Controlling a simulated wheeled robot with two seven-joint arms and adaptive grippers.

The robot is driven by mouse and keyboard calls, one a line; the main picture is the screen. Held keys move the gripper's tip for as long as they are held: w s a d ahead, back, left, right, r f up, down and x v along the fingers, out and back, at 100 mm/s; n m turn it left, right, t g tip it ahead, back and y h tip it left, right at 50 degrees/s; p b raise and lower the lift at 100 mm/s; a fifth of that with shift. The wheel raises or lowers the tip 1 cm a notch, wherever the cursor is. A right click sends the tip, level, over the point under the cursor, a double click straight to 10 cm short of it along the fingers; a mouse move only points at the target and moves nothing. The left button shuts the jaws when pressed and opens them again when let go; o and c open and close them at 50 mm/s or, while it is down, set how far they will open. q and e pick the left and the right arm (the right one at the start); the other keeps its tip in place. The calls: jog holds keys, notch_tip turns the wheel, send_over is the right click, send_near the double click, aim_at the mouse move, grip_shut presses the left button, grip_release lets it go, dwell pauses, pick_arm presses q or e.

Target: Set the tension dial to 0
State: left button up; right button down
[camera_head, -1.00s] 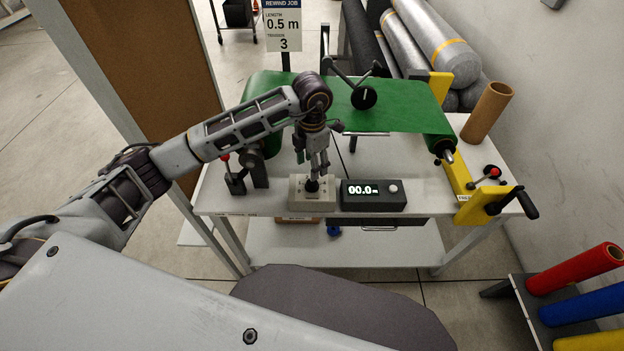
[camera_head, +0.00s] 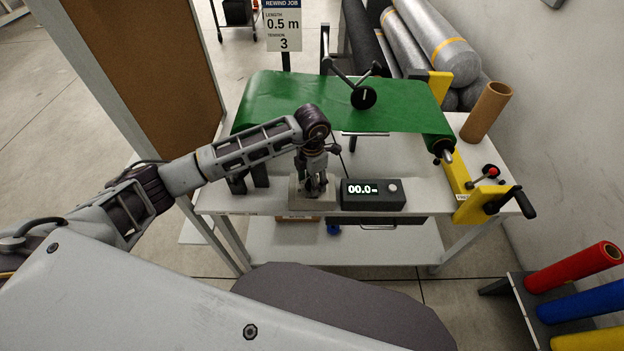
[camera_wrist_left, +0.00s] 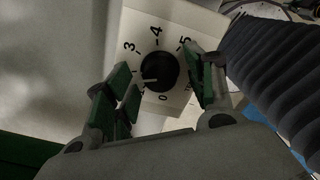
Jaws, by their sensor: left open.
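The tension dial (camera_wrist_left: 159,71) is a round black knob on a pale box (camera_head: 298,196) at the table's front edge. In the left wrist view, its white pointer mark faces left, between the visible 3 and 0. The 4 and 5 also show, but the numbers near the pointer are hidden by a finger. My left gripper (camera_head: 318,186) is at the box and hides the dial in the head view. In the left wrist view, its green-padded fingers (camera_wrist_left: 168,88) are open, one either side of the knob. I cannot tell whether they touch it. My right gripper is out of view.
A black counter box (camera_head: 373,195) reading 00.0 stands just right of the dial box. Green sheet (camera_head: 270,100) spans the table behind. A sign (camera_head: 284,25) reads length 0.5 m, tension 3. A yellow frame with a crank (camera_head: 513,202) is at the right.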

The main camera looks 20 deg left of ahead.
pick_arm(q)
jog(key=shift+c, duration=0.4)
jog(key=c, duration=0.9)
jog(key=shift+c, duration=0.4)
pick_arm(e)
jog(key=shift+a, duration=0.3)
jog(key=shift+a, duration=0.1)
